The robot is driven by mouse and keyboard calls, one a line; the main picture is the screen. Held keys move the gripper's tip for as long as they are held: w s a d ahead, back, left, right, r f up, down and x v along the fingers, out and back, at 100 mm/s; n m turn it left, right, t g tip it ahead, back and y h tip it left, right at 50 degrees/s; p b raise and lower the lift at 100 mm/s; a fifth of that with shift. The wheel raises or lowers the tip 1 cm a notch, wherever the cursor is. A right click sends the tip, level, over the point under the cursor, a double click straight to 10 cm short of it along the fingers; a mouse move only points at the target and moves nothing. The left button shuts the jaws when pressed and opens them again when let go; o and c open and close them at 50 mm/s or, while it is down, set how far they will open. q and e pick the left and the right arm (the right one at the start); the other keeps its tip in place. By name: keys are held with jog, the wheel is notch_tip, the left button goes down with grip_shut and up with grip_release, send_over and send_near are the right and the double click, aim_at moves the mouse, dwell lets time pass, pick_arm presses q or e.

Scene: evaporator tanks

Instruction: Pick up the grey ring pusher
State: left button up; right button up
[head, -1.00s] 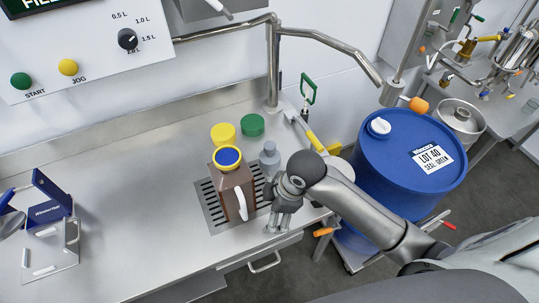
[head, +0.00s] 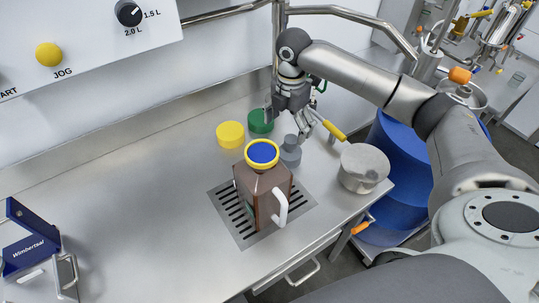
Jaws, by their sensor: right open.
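The grey ring pusher (head: 290,152) appears to be the small grey stepped piece with a narrower top, standing upright on the steel worktop just behind and to the right of the brown jug. My right gripper (head: 287,127) points down just behind and above it, with its fingers spread and nothing between them. I cannot tell whether a finger touches the pusher. My left gripper is not in view.
The brown jug (head: 262,192) with a blue and yellow cap stands on the drain grate (head: 241,228). Yellow (head: 230,134) and green (head: 260,121) caps lie behind it. A metal pot (head: 363,168) and a yellow-handled tool (head: 334,131) are to the right. The left worktop is mostly clear.

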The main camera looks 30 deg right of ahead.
aim_at(290, 139)
jog(key=shift+d+f, duration=0.2)
jog(key=shift+f, duration=0.1)
jog(key=f, duration=0.4)
jog(key=shift+s+d+f, duration=0.2)
jog(key=shift+s+f, duration=0.05)
jog(key=shift+f, duration=0.6)
jog(key=f, duration=0.3)
jog(key=shift+d+f, duration=0.2)
jog(key=shift+f, duration=0.55)
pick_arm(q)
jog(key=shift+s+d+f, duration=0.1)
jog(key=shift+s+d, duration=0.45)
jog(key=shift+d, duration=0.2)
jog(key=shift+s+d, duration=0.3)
pick_arm(e)
jog(key=c, duration=1.2)
